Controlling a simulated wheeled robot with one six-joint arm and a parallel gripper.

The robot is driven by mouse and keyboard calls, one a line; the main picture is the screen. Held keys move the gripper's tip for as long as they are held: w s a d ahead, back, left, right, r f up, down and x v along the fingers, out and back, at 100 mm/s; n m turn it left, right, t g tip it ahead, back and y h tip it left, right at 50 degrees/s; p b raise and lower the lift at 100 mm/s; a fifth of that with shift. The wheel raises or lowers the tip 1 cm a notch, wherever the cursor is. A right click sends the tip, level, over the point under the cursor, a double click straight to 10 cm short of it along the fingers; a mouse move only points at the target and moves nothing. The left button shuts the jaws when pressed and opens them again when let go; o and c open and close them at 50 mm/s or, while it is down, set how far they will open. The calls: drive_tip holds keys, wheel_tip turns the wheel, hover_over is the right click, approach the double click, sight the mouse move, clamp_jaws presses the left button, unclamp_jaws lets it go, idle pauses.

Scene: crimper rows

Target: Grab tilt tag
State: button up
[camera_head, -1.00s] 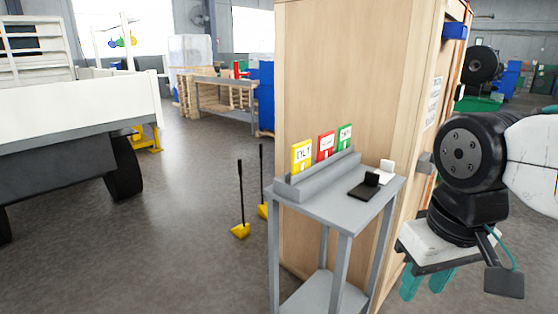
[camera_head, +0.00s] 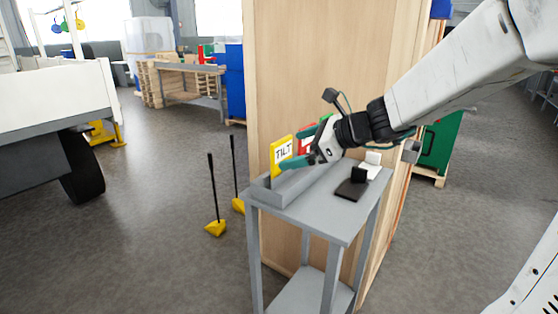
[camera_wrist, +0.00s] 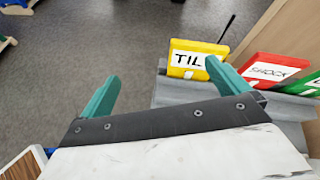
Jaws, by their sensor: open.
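The yellow tilt tag (camera_head: 281,150) stands upright in the grey slotted holder (camera_head: 268,193) on a small grey table. It shows in the wrist view (camera_wrist: 184,58) with "TIL" readable and its right edge partly behind my right finger. My gripper (camera_head: 284,165) is over the holder, its teal fingers close to the tag's lower right. In the wrist view my gripper (camera_wrist: 162,70) is open and empty. The tag appears ahead of the fingertips and nearer the right finger. I cannot tell whether the finger touches it.
A red shock tag (camera_wrist: 270,70) and a green tag (camera_wrist: 307,86) stand right of the tilt tag in the same row. A black item (camera_head: 351,186) and a white item (camera_head: 371,162) lie on the table. A tall wooden crate (camera_head: 310,60) stands close behind.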

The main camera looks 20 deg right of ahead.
sight(284, 144)
drive_tip(key=w+f+m, duration=0.1)
drive_tip(key=w, duration=0.2)
drive_tip(key=w+f+m+t, duration=0.1)
drive_tip(key=w+m, duration=0.1)
drive_tip(key=w, duration=0.1)
drive_tip(key=w+a+f+m+h, duration=0.1)
drive_tip(key=w, duration=0.3)
drive_tip(key=shift+f+t, duration=0.1)
drive_tip(key=shift+t, duration=0.3)
drive_tip(key=shift+s, duration=0.1)
drive_tip(key=c, duration=0.9)
